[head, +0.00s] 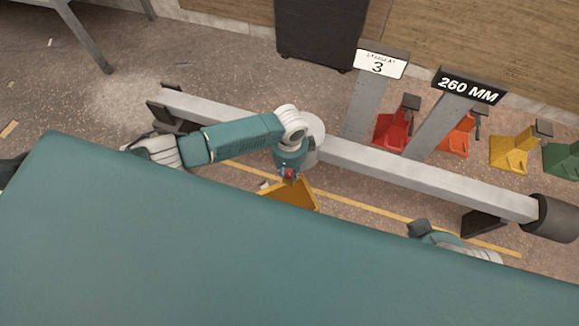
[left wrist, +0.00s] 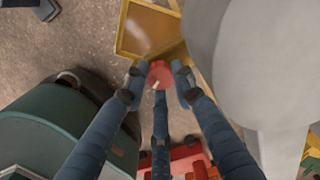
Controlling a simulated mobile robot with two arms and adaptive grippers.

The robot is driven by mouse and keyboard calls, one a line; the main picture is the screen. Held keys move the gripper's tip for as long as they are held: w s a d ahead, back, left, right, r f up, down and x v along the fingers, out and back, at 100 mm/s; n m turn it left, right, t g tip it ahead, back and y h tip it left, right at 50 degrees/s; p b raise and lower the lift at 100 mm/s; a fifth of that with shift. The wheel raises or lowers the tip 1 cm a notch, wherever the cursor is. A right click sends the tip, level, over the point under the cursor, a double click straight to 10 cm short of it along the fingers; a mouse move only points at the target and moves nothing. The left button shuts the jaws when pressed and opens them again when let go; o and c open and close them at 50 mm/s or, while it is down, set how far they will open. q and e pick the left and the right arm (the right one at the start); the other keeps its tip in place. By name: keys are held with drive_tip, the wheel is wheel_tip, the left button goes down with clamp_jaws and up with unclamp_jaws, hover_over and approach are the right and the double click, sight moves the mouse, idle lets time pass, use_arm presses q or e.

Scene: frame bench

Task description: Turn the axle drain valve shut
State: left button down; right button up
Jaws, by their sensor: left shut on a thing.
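The red handle of the drain valve (left wrist: 159,73) shows between the blue fingers of my left gripper (left wrist: 158,84) in the left wrist view. The fingers are shut on it, and a small pale mark shows at its lower edge. In the head view my left gripper (head: 288,174) is at the axle's rounded middle, with a little red between the fingers. The grey axle (head: 420,178) runs across the view; its round housing (left wrist: 252,50) fills the upper right of the left wrist view. The valve's body and the angle of its handle are unclear. My right gripper does not show.
A yellow tray-like object (head: 291,195) lies below my left gripper. Red (head: 393,132), orange (head: 457,137) and yellow (head: 511,152) stands are on the floor behind the axle. Signposts (head: 366,105) rise there too. A black cabinet (head: 320,30) stands at the wall.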

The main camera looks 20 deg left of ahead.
use_arm(q)
drive_tip(key=m+p, duration=0.1)
drive_tip(key=m, duration=0.3)
drive_tip(key=shift+m, duration=0.4)
idle(0.4)
drive_tip(key=c, duration=1.4)
unclamp_jaws()
